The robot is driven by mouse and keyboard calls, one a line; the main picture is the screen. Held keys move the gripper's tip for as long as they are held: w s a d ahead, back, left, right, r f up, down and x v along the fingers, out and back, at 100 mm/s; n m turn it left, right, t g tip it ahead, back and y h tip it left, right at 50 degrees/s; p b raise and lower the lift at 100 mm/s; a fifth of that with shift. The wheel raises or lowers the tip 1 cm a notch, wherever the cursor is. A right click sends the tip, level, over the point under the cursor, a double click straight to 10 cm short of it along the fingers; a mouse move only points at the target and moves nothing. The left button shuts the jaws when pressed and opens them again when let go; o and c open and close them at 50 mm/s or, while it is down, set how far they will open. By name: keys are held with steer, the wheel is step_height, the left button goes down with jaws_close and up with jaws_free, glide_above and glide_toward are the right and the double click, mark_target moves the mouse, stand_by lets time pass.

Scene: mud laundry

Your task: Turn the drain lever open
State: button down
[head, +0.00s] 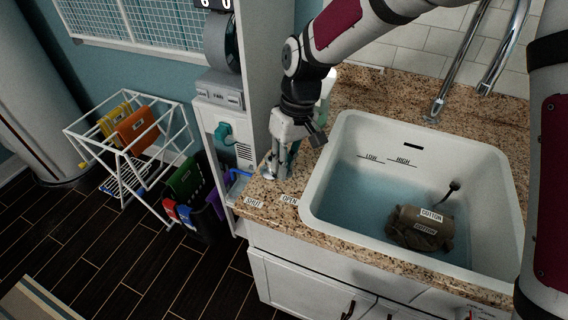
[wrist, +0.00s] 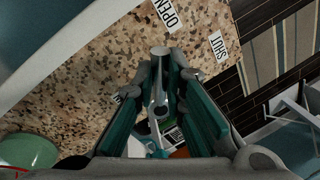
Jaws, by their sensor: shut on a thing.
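The drain lever (wrist: 160,92) is a grey metal bar with a rounded end, seen between my fingers in the wrist view. My gripper (wrist: 168,76) has its teal-lined fingers shut on it, at the counter's left end. In the head view my gripper (head: 278,168) points down there and hides most of the lever. The OPEN label (wrist: 172,14) and SHUT label (wrist: 218,45) lie on the counter beyond the lever's end. In the wrist view, that end points closer to OPEN than to SHUT. Both the OPEN label (head: 289,199) and SHUT label (head: 253,202) show along the front edge in the head view.
The white sink (head: 318,180) to the right holds bluish water and a brown cloth bundle (head: 420,228) marked COTTON. A tall white cabinet (head: 262,75) stands close to the left of my gripper. A drying rack (head: 150,150) stands on the dark floor. Chrome taps (head: 460,65) rise behind the sink.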

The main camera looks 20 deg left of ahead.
steer(key=shift+w, duration=0.1)
steer(key=c, duration=1.6)
jaws_free()
steer(key=shift+c, duration=0.2)
steer(key=shift+r, duration=0.1)
step_height(320, 180, up, 12)
steer(key=w+d, duration=0.1)
steer(key=shift+w+d+f, duration=0.2)
steer(key=shift+w+d, duration=0.05)
steer(key=shift+w, duration=0.15)
